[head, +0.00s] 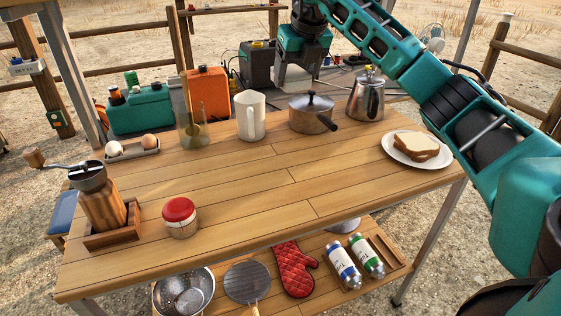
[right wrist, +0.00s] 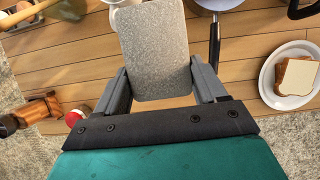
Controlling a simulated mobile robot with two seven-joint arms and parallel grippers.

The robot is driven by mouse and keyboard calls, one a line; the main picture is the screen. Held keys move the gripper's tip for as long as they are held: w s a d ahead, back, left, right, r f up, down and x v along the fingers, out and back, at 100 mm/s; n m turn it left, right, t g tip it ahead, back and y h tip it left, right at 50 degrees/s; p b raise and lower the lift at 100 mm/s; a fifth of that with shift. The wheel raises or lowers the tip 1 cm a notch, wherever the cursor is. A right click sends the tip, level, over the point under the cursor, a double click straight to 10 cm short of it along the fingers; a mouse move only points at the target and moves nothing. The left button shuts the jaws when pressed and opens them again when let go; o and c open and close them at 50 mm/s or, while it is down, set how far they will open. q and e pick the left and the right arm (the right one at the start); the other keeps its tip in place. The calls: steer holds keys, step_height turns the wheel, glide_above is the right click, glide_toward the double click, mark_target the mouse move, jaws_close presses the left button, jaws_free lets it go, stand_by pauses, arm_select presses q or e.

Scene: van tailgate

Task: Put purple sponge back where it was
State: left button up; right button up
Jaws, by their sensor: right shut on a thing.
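My right gripper (head: 301,72) is beyond the far edge of the table in the head view, at the end of the arm that crosses the upper right. In the right wrist view its two grey fingers are shut on a flat grey speckled slab (right wrist: 155,45) with rounded corners. The slab sticks out past the fingertips. I see no purple on the side facing me and cannot tell whether it is the purple sponge. No purple sponge shows elsewhere. My left gripper is not in view.
On the table (head: 245,195) stand a white jug (head: 250,116), saucepan (head: 313,116), kettle (head: 367,97), sandwich plate (head: 388,151), red-lidded jar (head: 180,217), grinder (head: 97,199) and egg tray (head: 132,151). The table's middle is clear. The lower shelf holds a red mitt (head: 293,270) and bottles.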

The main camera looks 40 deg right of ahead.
mark_target(292, 158)
step_height(292, 158, down, 20)
steer(key=b, duration=0.3)
steer(key=shift+d+r+b, duration=0.1)
steer(key=shift+b, duration=0.25)
steer(key=o, duration=1)
